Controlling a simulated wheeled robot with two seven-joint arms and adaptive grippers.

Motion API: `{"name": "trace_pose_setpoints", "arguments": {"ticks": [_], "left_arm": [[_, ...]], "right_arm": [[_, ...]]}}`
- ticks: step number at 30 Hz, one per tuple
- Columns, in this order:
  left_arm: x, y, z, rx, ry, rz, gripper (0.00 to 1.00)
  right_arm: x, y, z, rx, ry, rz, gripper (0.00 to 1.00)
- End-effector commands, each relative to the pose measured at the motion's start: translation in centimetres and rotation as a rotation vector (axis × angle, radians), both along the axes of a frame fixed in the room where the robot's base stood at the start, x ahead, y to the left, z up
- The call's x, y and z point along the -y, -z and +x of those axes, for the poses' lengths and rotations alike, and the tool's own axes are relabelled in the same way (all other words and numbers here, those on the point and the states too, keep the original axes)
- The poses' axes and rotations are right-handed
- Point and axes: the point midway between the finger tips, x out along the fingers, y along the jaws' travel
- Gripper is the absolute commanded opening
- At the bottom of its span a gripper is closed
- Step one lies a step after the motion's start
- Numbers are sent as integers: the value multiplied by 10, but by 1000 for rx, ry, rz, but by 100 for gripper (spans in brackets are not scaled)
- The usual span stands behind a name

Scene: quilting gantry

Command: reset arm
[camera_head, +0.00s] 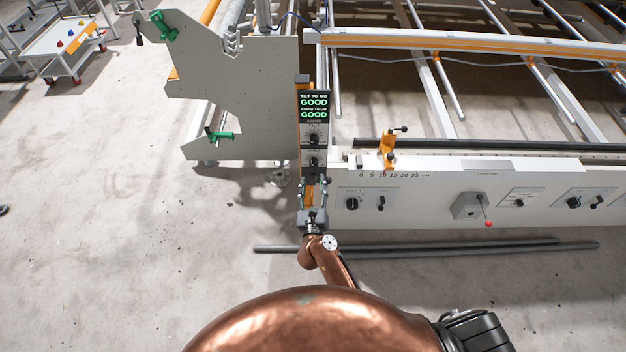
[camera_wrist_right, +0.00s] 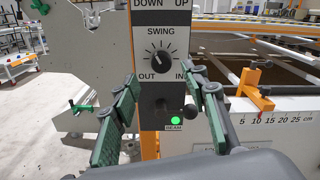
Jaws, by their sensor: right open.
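My right gripper (camera_head: 314,188) is open in front of the lower part of a narrow control post (camera_head: 314,163). In the right wrist view its green-padded fingers (camera_wrist_right: 165,98) stand apart on either side of the post, with nothing held between them. Between the fingers the post shows a black SWING dial (camera_wrist_right: 160,56) marked OUT and IN. Below it are a small dark lever with a round knob (camera_wrist_right: 191,112) and a lit green lamp (camera_wrist_right: 175,120). I cannot tell if a finger touches the lever. The post's screen (camera_head: 314,107) reads GOOD twice. My left gripper is out of view.
A white gantry rail (camera_head: 440,212) with dials, a red-tipped lever (camera_head: 488,223) and an orange scale pointer (camera_head: 387,150) runs right of the post. A grey end plate (camera_head: 235,80) stands left. Dark bars (camera_head: 450,247) lie on the floor.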

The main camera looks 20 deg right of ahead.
Motion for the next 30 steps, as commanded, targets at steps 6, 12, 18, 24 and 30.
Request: {"name": "trace_pose_setpoints", "arguments": {"ticks": [6,12,18,24,30], "left_arm": [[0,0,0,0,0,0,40],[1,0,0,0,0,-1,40],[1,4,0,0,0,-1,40],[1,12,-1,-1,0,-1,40],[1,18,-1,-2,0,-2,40]], "right_arm": [[0,0,0,0,0,0,41],[0,1,0,-1,0,-3,41],[9,57,-7,-86,-29,-238,41],[22,191,-46,-290,-189,-806,41],[33,320,-114,-468,-455,-1303,41]]}}
